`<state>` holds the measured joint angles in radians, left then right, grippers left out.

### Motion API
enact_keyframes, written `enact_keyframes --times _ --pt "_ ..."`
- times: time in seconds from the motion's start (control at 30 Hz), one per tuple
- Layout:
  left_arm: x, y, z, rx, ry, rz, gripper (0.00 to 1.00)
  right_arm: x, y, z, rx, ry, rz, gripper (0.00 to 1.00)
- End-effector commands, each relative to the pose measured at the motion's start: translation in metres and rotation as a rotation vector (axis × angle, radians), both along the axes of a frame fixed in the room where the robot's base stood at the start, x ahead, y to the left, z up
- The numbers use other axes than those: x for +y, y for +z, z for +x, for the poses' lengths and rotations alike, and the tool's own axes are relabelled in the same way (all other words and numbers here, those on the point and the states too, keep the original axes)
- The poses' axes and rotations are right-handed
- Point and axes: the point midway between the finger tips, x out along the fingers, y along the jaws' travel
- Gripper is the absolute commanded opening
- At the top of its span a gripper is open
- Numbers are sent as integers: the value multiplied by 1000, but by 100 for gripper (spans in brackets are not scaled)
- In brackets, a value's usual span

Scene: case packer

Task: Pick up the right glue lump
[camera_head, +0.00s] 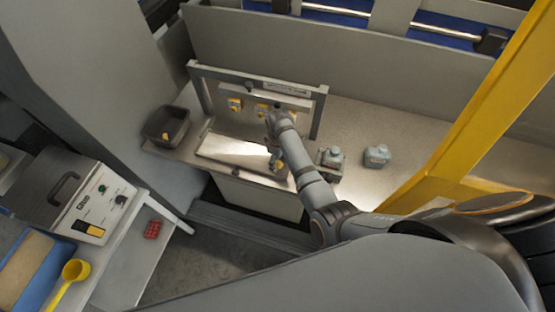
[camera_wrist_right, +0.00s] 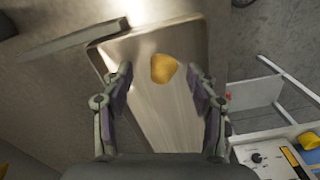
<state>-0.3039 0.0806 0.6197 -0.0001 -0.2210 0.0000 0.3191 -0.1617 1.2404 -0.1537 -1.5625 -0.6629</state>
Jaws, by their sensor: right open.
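My right gripper (camera_head: 274,158) is at the machine's front panel, partly hidden by its own wrist in the head view. In the right wrist view its two fingers (camera_wrist_right: 163,85) are open, one on each side of an orange-yellow glue lump (camera_wrist_right: 164,68). The lump lies between the fingertips with a gap to each finger, seen against a shiny metal plate. In the head view, yellow lumps show on the panel at the left (camera_head: 235,104) and near the middle (camera_head: 262,109). My arm hides the panel's right part. My left gripper is not in view.
A dark bin (camera_head: 158,122) with a yellow piece in it stands left of the panel frame (camera_head: 257,79). Two grey-blue parts (camera_head: 331,158) (camera_head: 377,155) stand on the bench right of my arm. A yellow post (camera_head: 480,105) rises at the right. A control box (camera_head: 75,195) stands at the left.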

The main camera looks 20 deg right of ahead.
Motion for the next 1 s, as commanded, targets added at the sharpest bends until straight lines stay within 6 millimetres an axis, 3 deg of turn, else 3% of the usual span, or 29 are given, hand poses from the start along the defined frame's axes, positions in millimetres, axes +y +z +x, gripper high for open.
enact_keyframes --times 0.17,0.47,1.0 --pt "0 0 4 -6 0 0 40 0 0 0 0 0 0 57" --pt "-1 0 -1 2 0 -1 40 0 0 0 1 0 0 17" --pt "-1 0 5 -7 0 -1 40 1 8 6 3 -2 2 15"
